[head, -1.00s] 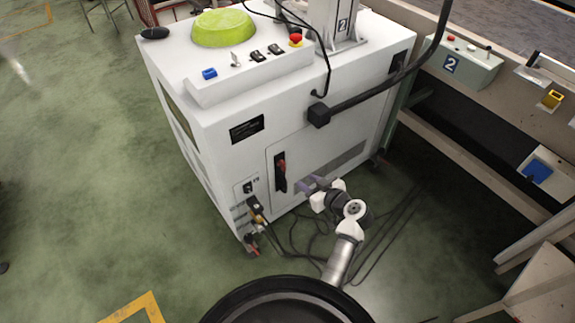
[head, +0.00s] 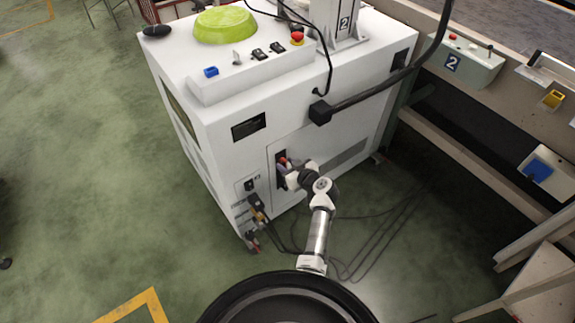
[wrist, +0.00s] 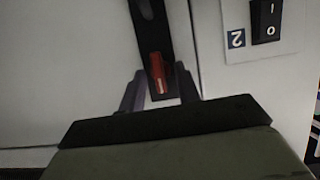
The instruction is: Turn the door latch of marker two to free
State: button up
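The door latch is a red handle (wrist: 158,72) in a dark upright recess on the white cabinet door of marker two. In the head view the red handle (head: 283,160) shows just above my gripper, which covers its lower part. My gripper (wrist: 159,84) is open in the wrist view, with one finger to each side of the red handle and a visible gap to both. In the head view my gripper (head: 287,172) is at the door recess. Whether it touches the handle cannot be told.
A switch panel with a "2" label (wrist: 235,39) and a black rocker switch (wrist: 266,20) is right of the latch in the wrist view. Cables (head: 385,225) lie on the floor by the cabinet (head: 215,130). A workbench (head: 470,145) stands at the right.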

jog(key=c, duration=0.7)
jog(key=shift+b, duration=0.35)
jog(key=m+y+b, duration=0.2)
jog(key=m+b, duration=0.1)
jog(key=m, duration=0.1)
jog(key=m+y+b, duration=0.3)
jog(key=m, duration=0.2)
jog(key=d+f+m+g+y+b, duration=0.1)
jog(key=m+y+b, duration=0.1)
jog(key=m+b, duration=0.1)
jog(key=shift+w+m, duration=0.4)
jog(key=shift+m, duration=0.3)
